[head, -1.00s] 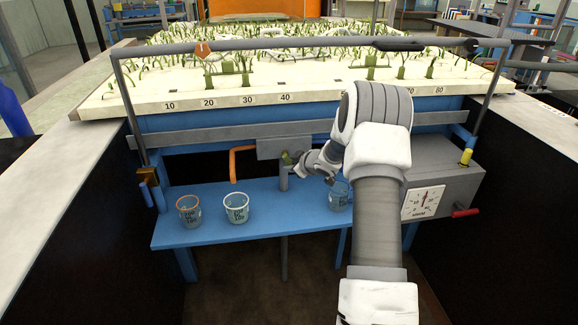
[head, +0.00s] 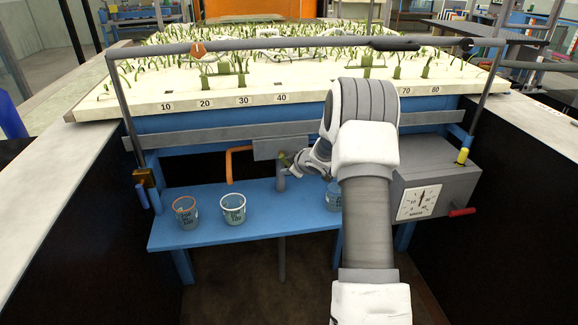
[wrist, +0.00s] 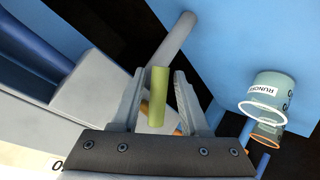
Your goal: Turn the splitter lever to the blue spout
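The splitter is a grey box (head: 268,148) under the tray's front edge, with an orange spout (head: 232,165) on its left. Its lever has a yellow-green handle, small in the head view (head: 283,159) and clear in the wrist view (wrist: 158,95). My gripper (wrist: 155,85) is open, one finger on each side of the handle, with narrow gaps showing on both sides. In the head view my gripper (head: 290,163) is at the splitter, partly hidden by my wrist. No blue spout can be made out; my arm covers the area right of the splitter.
A blue shelf (head: 205,238) below holds an orange-rimmed cup (head: 186,213), a white-rimmed cup (head: 233,210) and a bluish cup (head: 332,196) partly behind my arm. A grey box with a dial (head: 418,202) stands at right. The planted tray (head: 205,104) is above.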

